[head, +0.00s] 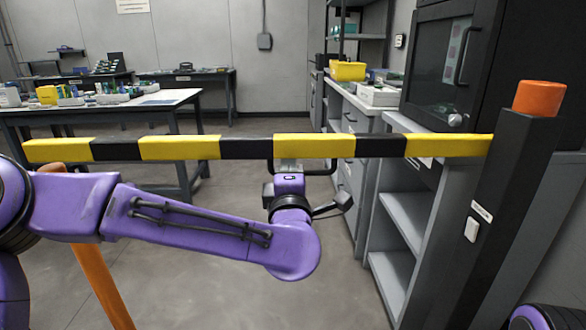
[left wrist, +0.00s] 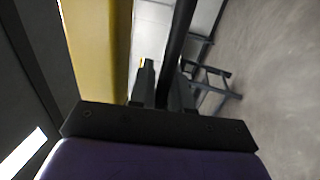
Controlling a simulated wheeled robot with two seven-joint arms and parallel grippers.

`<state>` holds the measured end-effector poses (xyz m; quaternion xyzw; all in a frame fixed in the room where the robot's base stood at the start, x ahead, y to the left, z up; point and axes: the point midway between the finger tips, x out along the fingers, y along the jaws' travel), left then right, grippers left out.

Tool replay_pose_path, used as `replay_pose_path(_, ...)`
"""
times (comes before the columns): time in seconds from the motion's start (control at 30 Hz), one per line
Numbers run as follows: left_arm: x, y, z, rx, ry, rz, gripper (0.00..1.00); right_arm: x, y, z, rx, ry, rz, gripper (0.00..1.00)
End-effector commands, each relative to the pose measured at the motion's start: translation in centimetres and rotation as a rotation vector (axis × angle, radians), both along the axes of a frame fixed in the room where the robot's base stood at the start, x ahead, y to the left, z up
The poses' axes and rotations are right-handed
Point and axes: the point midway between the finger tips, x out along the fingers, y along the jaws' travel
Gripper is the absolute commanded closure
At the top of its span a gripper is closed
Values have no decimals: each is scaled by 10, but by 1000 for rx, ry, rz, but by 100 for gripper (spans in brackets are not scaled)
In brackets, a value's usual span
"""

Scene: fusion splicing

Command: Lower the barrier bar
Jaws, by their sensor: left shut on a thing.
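The barrier bar (head: 180,147), striped yellow and black, runs about level across the head view. Its right end meets a black post (head: 500,190) with an orange cap. Its left end is near the top of an orange post (head: 100,285), partly hidden by my left arm. A thin black handle (head: 334,166) hangs under the bar. My left gripper (head: 292,174) is at this handle, just below the bar. In the left wrist view, its fingers (left wrist: 164,85) are shut around the dark handle rod (left wrist: 181,35), beside the yellow bar (left wrist: 98,45). My right gripper is not in view.
A grey shelf cabinet (head: 400,215) stands beyond the bar, beside the black post. A dark cabinet (head: 440,65) with a glass door stands above it. Worktables (head: 180,98) with parts stand at the back left. The floor (head: 225,215) beyond the bar is clear.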

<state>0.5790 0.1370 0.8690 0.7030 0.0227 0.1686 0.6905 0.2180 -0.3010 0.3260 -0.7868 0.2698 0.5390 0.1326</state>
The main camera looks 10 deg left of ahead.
Motion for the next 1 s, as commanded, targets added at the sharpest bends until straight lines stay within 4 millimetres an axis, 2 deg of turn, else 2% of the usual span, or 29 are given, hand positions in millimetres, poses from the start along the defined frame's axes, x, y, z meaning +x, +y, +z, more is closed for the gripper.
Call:
replay_pose_path(0.03, 0, -1, -7, 1, 13, -1, 100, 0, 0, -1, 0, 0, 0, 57)
replay_pose_path(0.17, 0, -1, -8, 2, 16, -2, 100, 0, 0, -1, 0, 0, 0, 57)
replay_pose_path(0.2, 0, -1, -9, 2, 17, -2, 79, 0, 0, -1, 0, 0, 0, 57)
replay_pose_path(0.23, 0, -1, -9, 3, 17, -2, 77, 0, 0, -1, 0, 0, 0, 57)
replay_pose_path(0.67, -4, -1, -8, 4, 14, -1, 77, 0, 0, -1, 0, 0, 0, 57)
replay_pose_path(0.77, -17, -6, -10, 6, 14, -3, 77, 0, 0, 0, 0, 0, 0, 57)
replay_pose_path(1.0, -72, -22, -20, 7, 11, -5, 77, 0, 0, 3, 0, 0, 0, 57)
